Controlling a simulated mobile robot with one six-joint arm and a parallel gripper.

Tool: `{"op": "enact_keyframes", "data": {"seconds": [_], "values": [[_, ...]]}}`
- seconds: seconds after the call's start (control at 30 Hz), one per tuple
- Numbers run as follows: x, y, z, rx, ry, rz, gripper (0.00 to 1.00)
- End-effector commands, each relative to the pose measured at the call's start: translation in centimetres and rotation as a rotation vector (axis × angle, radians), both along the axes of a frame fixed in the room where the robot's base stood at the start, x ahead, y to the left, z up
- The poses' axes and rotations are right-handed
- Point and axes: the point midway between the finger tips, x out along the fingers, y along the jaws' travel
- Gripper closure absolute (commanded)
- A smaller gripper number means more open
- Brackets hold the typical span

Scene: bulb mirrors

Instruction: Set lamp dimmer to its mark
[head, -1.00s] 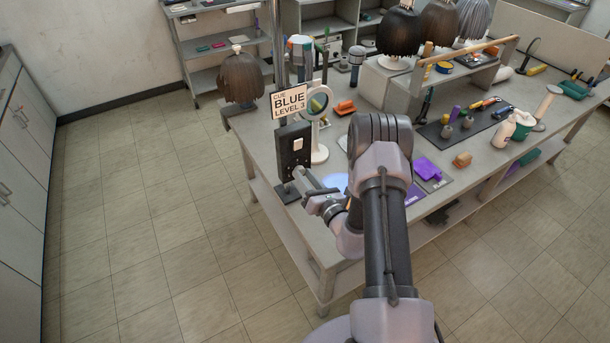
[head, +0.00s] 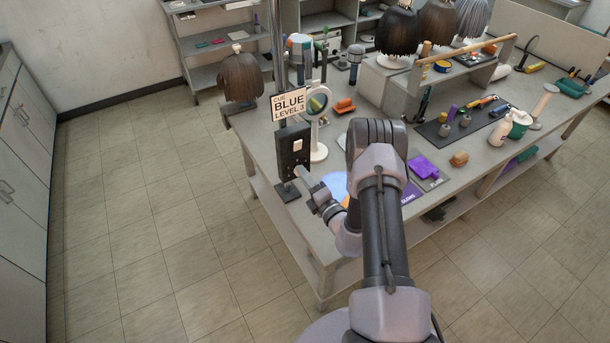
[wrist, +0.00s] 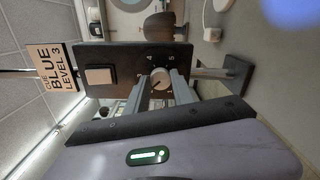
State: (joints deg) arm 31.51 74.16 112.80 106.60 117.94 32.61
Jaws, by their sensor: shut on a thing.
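The black control panel (head: 293,151) stands upright on a post at the table's left edge. In the wrist view the panel (wrist: 123,62) appears turned sideways. It carries a white rocker switch (wrist: 99,76) and a round pale dimmer knob (wrist: 160,78) with numbers around it; 3, 4 and 5 seem readable. The cue card (head: 289,104) reads "BLUE LEVEL 3" and also shows in the wrist view (wrist: 54,66). My gripper (wrist: 161,82) has its two fingers on either side of the knob, shut on it. The knob's exact pointer direction is hard to tell.
A round mirror (head: 317,104) on a white stand is close behind the panel. The workbench (head: 255,139) holds wigs, bottles, a purple cloth (head: 424,167) and a dark tool mat. The floor left of the bench is clear.

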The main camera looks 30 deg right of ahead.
Motion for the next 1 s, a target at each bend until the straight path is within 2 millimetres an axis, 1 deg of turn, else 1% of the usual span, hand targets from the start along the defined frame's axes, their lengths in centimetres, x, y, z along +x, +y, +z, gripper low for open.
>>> {"op": "enact_keyframes", "data": {"seconds": [0.3, 0.6, 0.8, 1.0], "values": [[-0.02, 0.03, -0.04, 0.294, 0.011, 0.001, 1.0], [-0.02, 0.05, -0.12, 0.54, 0.02, 0.001, 1.0], [-0.01, 0.05, -0.17, 0.657, 0.024, 0.001, 1.0], [-0.01, 0.05, -0.21, 0.729, 0.026, 0.001, 1.0]]}}
